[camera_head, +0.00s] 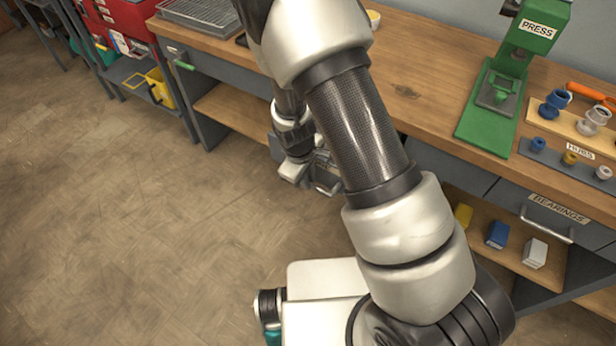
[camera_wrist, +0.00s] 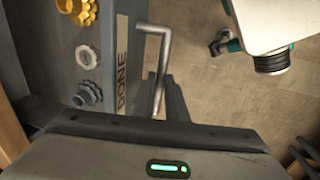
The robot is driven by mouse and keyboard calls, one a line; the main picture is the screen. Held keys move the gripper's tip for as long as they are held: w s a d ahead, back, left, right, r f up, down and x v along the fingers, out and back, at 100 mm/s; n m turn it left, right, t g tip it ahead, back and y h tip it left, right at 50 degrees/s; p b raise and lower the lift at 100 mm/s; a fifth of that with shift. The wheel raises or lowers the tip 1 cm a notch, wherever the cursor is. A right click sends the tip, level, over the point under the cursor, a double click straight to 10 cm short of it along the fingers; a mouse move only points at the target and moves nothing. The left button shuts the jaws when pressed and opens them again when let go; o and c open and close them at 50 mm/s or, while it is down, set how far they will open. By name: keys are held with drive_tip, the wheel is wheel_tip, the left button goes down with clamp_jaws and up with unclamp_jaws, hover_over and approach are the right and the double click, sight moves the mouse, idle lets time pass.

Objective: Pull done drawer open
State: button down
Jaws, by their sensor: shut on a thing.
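The drawer front labelled DONE (camera_wrist: 122,80) is in the wrist view, left of centre, seen at a steep angle. Its pale metal bar handle (camera_wrist: 163,55) stands out to the right of the label. My gripper (camera_head: 318,180) is low in front of the bench in the head view, partly behind my own arm. It is shut on the handle; its dark fingers (camera_wrist: 168,98) show in the wrist view at the handle's near end. A yellow, a pale and a dark toothed part (camera_wrist: 87,56) sit on grey behind the label. How far the drawer is out is unclear.
The wooden bench (camera_head: 425,100) carries a green press (camera_head: 500,95) and a hubs rack (camera_head: 570,155). The bearings drawer (camera_head: 545,215) is at right, above a shelf with small boxes. A red cabinet (camera_head: 125,15) stands at far left. Open floor (camera_head: 130,230) lies left.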

drive_tip(key=c, duration=1.8)
unclamp_jaws()
drive_tip(key=shift+o, duration=0.2)
drive_tip(key=shift+r, duration=0.1)
wheel_tip(320, 180, up, 17)
drive_tip(key=s+a+p, duration=0.2)
drive_tip(key=shift+s, duration=0.4)
drive_tip(key=shift+r, duration=0.1)
drive_tip(key=s+d+r+m+t+p, duration=0.1)
drive_tip(key=s+d+r+m+p, duration=0.1)
drive_tip(key=r, duration=0.8)
drive_tip(key=s+d+r+m+t+p, duration=0.1)
drive_tip(key=s+d+r+m+p, duration=0.2)
drive_tip(key=r, duration=0.7)
drive_tip(key=s+d+r+m+t+y+p, duration=0.1)
drive_tip(key=s+d+r+m+p, duration=0.2)
drive_tip(key=s+d+r+m, duration=0.2)
drive_tip(key=s+d+r, duration=0.2)
drive_tip(key=s+r, duration=0.2)
drive_tip(key=r, duration=0.2)
drive_tip(key=shift+s+d+m+t, duration=0.15)
drive_tip(key=shift+d+m+t, duration=0.2)
drive_tip(key=shift+m+t, duration=0.05)
